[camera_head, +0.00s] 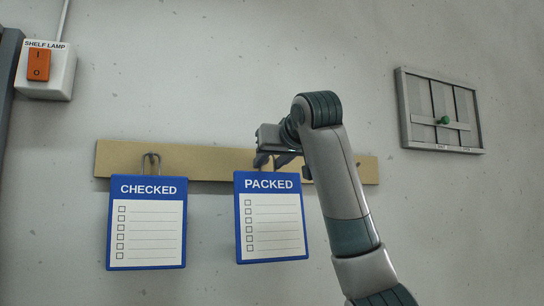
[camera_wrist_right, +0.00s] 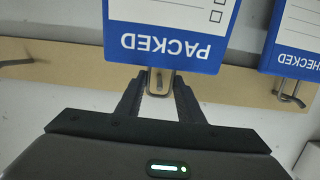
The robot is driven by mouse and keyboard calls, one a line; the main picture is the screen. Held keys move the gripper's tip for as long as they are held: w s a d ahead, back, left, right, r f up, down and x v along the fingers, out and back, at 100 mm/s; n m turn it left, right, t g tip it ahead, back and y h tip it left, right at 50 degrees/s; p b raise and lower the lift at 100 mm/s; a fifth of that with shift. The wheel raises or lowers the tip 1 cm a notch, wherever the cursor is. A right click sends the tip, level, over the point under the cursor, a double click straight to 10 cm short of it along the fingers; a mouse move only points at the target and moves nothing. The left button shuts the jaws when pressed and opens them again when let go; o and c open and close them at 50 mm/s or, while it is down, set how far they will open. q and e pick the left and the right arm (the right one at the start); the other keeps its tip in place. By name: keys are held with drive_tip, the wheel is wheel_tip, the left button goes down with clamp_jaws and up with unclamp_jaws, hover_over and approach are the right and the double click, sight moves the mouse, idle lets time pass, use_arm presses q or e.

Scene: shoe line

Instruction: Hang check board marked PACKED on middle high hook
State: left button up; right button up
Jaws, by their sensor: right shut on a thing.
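The blue-edged check board marked PACKED (camera_head: 272,215) is upright, slightly tilted, in front of the wooden hook rail, right of the CHECKED board. It shows upside down in the wrist view (camera_wrist_right: 172,48). My right gripper (camera_head: 280,158) is at its top edge, shut on the board. In the wrist view its two dark fingers (camera_wrist_right: 160,92) flank a metal loop at the board's top edge. Whether that metal is the board's hanger or the middle hook, and whether the board rests on the hook, I cannot tell. My left gripper is out of view.
The CHECKED board (camera_head: 147,222) hangs on the left hook (camera_head: 151,160) of the rail (camera_head: 210,164). Another hook (camera_wrist_right: 15,62) is bare in the wrist view. A shelf lamp switch (camera_head: 45,70) is upper left, and a framed panel (camera_head: 440,110) with a green knob is right.

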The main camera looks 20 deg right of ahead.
drive_tip(key=shift+w+r+p, duration=0.1)
drive_tip(key=shift+w+p, duration=0.35)
drive_tip(key=shift+w, duration=0.2)
drive_tip(key=shift+w+f, duration=0.7)
drive_tip(key=o, duration=1.3)
drive_tip(key=shift+s+b, duration=0.1)
drive_tip(key=shift+b, duration=0.25)
